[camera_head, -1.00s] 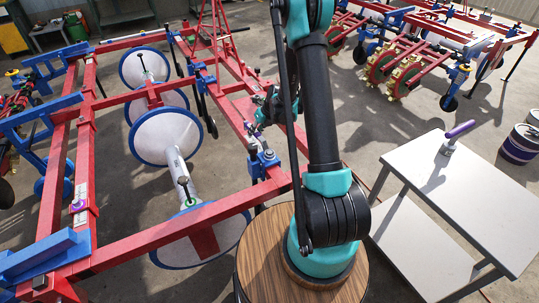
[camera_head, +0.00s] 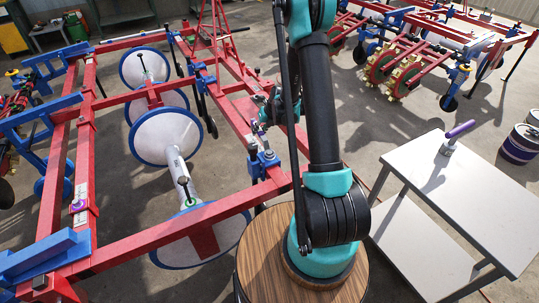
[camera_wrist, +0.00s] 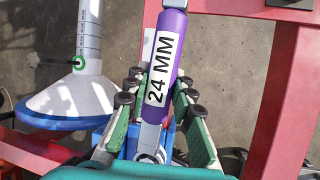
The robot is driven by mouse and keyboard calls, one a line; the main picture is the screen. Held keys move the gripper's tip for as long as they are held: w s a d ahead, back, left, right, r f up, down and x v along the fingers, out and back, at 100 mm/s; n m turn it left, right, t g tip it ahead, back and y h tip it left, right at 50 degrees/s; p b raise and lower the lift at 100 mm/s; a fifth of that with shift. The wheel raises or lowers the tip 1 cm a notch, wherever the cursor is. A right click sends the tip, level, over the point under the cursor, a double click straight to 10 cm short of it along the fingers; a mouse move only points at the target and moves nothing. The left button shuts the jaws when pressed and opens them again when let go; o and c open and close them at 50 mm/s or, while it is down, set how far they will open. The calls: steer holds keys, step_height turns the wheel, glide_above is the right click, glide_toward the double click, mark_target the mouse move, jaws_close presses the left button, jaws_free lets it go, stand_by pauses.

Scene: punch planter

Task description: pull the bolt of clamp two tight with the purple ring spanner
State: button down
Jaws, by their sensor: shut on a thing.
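The purple ring spanner (camera_wrist: 180,40), with a white "24 MM" label and grey metal ends, lies between the green-padded fingers of my gripper (camera_wrist: 157,100) in the wrist view. The gripper is shut on its handle. In the head view my gripper (camera_head: 264,106) is over the red frame, just beyond a blue clamp (camera_head: 264,163) with a bolt on top. I cannot tell which clamp is clamp two. The spanner's ring is not clearly visible, nor whether it sits on a bolt.
A red frame beam (camera_head: 165,234) crosses in front, with white discs (camera_head: 165,137) beside it. A grey table (camera_head: 480,195) at right holds another purple-handled tool (camera_head: 460,130). Drums (camera_head: 520,145) stand at the right edge. A wooden round top (camera_head: 262,265) is beneath my arm.

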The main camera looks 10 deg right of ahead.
steer(key=shift+a, duration=0.2)
stand_by(0.3)
steer(key=shift+r, duration=1.7)
steer(key=shift+s+a+n, duration=0.1)
steer(key=shift+n, duration=0.2)
steer(key=shift+s+a+n, duration=0.1)
steer(key=shift+a+n, duration=0.2)
steer(key=shift+a, duration=0.05)
steer(key=s+a+n+g+y, duration=0.1)
steer(key=s+a+n+g, duration=0.2)
steer(key=a+n, duration=0.3)
steer(key=shift+s+n+g+y, duration=0.3)
steer(key=shift+s+n, duration=0.3)
steer(key=shift+s, duration=0.1)
